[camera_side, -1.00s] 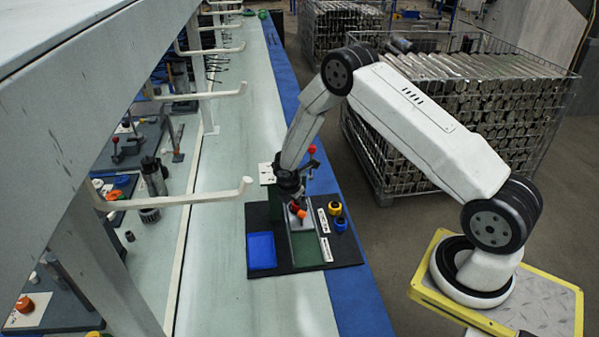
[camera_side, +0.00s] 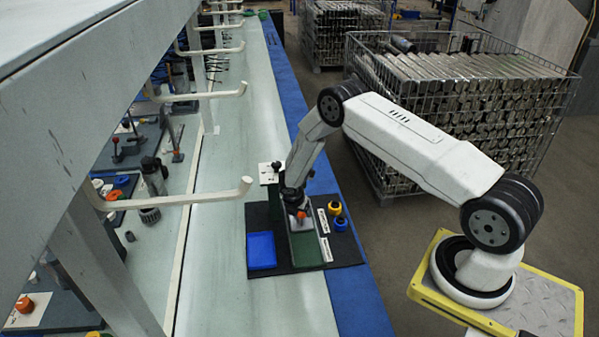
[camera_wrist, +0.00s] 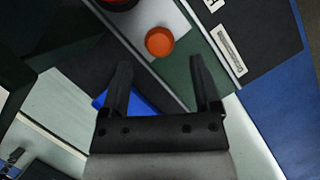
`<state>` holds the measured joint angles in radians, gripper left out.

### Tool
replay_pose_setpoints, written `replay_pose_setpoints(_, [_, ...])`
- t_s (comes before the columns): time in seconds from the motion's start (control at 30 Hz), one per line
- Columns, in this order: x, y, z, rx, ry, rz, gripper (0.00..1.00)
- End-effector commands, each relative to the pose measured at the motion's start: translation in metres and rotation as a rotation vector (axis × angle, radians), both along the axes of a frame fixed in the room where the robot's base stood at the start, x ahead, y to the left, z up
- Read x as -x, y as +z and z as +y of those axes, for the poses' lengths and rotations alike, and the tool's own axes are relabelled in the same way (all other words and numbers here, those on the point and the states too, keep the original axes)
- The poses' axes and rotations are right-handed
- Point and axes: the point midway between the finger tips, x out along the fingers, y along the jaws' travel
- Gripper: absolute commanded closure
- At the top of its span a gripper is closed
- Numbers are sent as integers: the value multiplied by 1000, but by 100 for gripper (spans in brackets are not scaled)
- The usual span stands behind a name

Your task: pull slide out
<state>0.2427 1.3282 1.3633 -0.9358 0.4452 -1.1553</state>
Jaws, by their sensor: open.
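The slide is a light grey plate (camera_wrist: 178,14) with a round orange knob (camera_wrist: 159,41) on it, set in a green channel (camera_wrist: 187,83). In the side view the orange knob (camera_side: 301,214) shows just below my gripper (camera_side: 294,202), and the green channel (camera_side: 306,249) runs toward the viewer. In the wrist view my gripper (camera_wrist: 160,63) is open, with two dark fingers apart and nothing between them. The knob lies just beyond the fingertips, roughly centred between them. Whether the fingers are at the knob's height I cannot tell.
A blue tray (camera_side: 261,250) lies left of the channel on the black base (camera_side: 315,265). Yellow (camera_side: 335,208) and blue (camera_side: 341,224) round parts stand at the right. A dark red round thing (camera_wrist: 120,3) is at the wrist view's top edge. A white rack arm (camera_side: 205,198) reaches in from the left.

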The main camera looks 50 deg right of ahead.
Motion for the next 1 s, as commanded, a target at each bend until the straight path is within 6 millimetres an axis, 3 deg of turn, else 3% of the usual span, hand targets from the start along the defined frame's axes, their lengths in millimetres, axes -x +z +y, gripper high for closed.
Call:
replay_pose_setpoints(0.5, [-4, -47, -19, 1, -1, -2, 20])
replay_pose_setpoints(1.0, [-5, -56, -23, 1, -1, -2, 20])
